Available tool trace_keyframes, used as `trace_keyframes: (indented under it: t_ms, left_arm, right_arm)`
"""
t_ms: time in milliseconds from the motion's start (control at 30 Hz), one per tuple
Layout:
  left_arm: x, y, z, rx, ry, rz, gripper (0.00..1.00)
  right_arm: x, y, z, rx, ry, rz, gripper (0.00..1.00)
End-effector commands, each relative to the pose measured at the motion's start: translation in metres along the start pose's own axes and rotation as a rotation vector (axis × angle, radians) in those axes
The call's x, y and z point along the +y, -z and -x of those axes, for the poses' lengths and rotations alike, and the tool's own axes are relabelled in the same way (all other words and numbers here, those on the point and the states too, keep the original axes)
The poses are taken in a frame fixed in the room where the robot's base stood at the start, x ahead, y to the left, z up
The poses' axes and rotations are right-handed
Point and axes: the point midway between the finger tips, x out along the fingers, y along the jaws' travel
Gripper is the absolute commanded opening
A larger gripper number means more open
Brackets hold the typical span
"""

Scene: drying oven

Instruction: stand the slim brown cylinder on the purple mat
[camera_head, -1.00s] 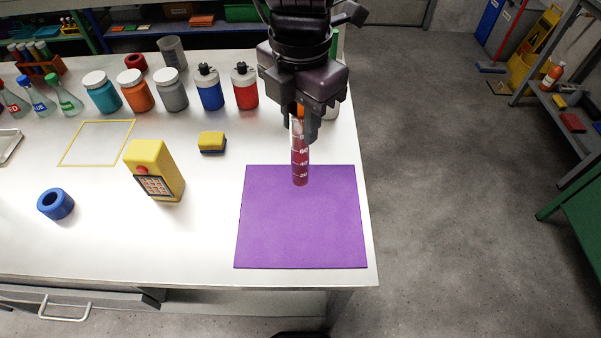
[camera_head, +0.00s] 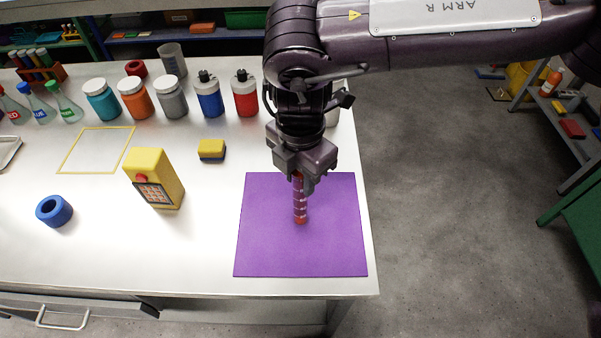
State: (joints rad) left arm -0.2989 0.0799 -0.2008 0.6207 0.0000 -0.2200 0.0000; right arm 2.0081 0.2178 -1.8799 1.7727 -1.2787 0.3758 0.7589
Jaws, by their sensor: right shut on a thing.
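The slim cylinder (camera_head: 300,206) looks reddish brown with white graduation marks and an orange-red lower end. My right gripper (camera_head: 301,186) is shut on its upper part, which the fingers partly hide. The cylinder is upright, with its lower end over the upper middle of the purple mat (camera_head: 300,250). I cannot tell whether that end touches the mat. The mat lies flat at the right end of the white table. My left gripper is out of view.
The mat is otherwise clear. To its left are a yellow device (camera_head: 154,179), a yellow-and-blue sponge (camera_head: 211,149) and a blue ring (camera_head: 54,210). Several bottles and jars, such as the red bottle (camera_head: 245,97), stand behind. The table's right edge is close to the mat.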

Motion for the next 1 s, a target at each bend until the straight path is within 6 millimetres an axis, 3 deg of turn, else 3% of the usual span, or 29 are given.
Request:
trace_keyframes:
  t_ms: [100, 133, 267, 667, 1000]
  left_arm:
    - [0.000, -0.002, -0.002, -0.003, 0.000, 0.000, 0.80]
    - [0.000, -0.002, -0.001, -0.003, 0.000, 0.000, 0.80]
    - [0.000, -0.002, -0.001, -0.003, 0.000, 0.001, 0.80]
    - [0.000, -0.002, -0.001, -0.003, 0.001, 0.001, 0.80]
    - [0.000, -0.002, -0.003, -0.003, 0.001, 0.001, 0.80]
  right_arm:
    - [0.000, 0.000, -0.003, 0.000, 0.000, 0.000, 0.00]
    - [0.000, 0.000, -0.002, 0.000, 0.000, 0.000, 0.32]
    - [0.000, 0.000, -0.001, 0.000, 0.000, 0.000, 0.49]
    - [0.001, 0.000, 0.007, -0.001, -0.001, 0.000, 0.50]
    - [0.001, 0.000, 0.075, -0.002, -0.005, -0.001, 0.50]
